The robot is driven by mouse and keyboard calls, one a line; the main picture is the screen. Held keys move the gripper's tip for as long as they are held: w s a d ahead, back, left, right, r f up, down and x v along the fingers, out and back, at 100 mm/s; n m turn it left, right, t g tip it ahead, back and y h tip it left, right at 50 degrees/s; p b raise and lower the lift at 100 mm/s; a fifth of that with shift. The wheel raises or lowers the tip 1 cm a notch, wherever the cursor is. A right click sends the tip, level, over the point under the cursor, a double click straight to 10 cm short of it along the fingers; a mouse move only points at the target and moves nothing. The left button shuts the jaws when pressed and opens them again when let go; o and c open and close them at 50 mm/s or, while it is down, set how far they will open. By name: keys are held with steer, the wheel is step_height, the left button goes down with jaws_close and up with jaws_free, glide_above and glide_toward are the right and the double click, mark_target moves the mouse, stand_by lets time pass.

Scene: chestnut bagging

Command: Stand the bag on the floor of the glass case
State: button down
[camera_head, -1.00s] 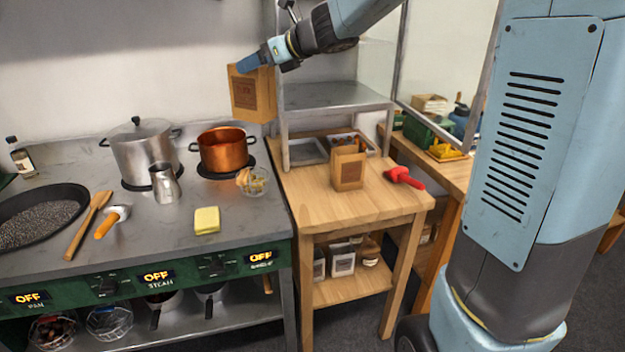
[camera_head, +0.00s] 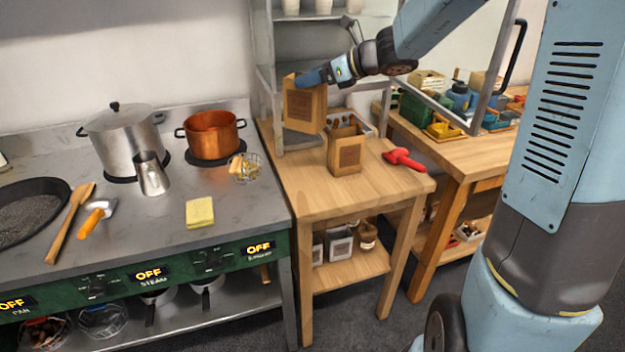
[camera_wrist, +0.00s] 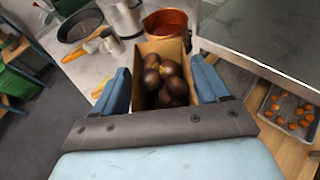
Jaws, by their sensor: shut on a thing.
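My gripper (camera_head: 322,76) is shut on a brown paper bag (camera_head: 304,106) with a printed label, pinching it near its top. The bag hangs upright, with its open mouth up. In the wrist view the bag (camera_wrist: 151,47) sits between both fingers, with several dark chestnuts (camera_wrist: 165,82) inside. The glass case (camera_head: 265,70) has a metal frame and stands at the back of the wooden table. In the head view the held bag is in front of the case's left part and hides some of it. Whether it touches the case I cannot tell.
A second brown bag (camera_head: 345,152) stands on the wooden table (camera_head: 320,195), near a red-handled thing (camera_head: 404,159). A tray of chestnuts (camera_wrist: 290,110) lies beside a grey metal shelf (camera_wrist: 265,38). White cups (camera_head: 323,6) stand on an upper shelf. A copper pot (camera_head: 211,137) is left.

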step_height(320, 180, down, 18)
steer(key=shift+r, duration=0.25)
stand_by(0.6)
steer(key=shift+f, duration=0.15)
jaws_free()
steer(key=shift+f, duration=0.1)
stand_by(0.3)
